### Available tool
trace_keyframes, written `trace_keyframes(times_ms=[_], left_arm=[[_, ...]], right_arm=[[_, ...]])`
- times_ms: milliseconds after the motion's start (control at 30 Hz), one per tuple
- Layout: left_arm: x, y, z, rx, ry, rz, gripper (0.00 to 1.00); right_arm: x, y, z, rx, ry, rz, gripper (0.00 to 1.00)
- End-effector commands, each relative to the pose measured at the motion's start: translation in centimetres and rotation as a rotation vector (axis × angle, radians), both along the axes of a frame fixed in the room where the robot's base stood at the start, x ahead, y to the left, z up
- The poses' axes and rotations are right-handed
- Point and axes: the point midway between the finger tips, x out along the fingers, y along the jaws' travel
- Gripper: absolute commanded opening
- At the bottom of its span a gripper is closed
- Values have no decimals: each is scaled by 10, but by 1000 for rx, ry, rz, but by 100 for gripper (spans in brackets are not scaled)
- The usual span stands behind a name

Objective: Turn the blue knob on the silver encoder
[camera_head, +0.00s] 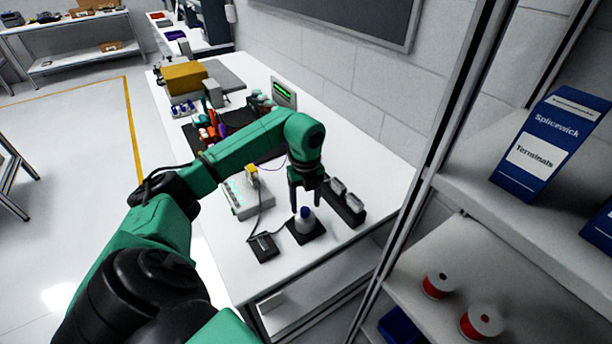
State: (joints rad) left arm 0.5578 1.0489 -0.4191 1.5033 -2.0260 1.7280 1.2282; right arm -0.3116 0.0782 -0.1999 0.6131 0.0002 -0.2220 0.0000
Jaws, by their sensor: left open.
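The silver encoder (303,226) stands upright on a black square base near the front end of the white workbench (338,240). Its blue knob (305,212) is on top. My left arm comes in from the left, and my left gripper (307,203) points down with its fingers open just over the knob. One finger shows on each side of it in the picture. I cannot tell whether either finger touches the knob. My right gripper is not in view.
A black bar with grey parts (345,203) lies right beside my gripper. A small black box (263,247) with a cable and a pale control box (246,197) stand to the left. A shelf with a blue Splicewick box (549,143) and red spools (482,321) is at the right.

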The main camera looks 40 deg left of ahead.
Motion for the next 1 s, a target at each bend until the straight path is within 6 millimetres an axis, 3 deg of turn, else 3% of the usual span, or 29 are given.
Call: trace_keyframes(times_ms=[167, 400, 567, 1000], left_arm=[[0, 0, -19, -1, 0, -1, 64], [0, 0, -21, 0, -2, -1, 64], [0, 0, -21, 0, -1, -1, 3], [1, 1, -22, 3, -3, -50, 0]], right_arm=[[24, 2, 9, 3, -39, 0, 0], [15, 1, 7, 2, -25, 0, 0], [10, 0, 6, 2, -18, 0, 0], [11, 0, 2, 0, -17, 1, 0]])
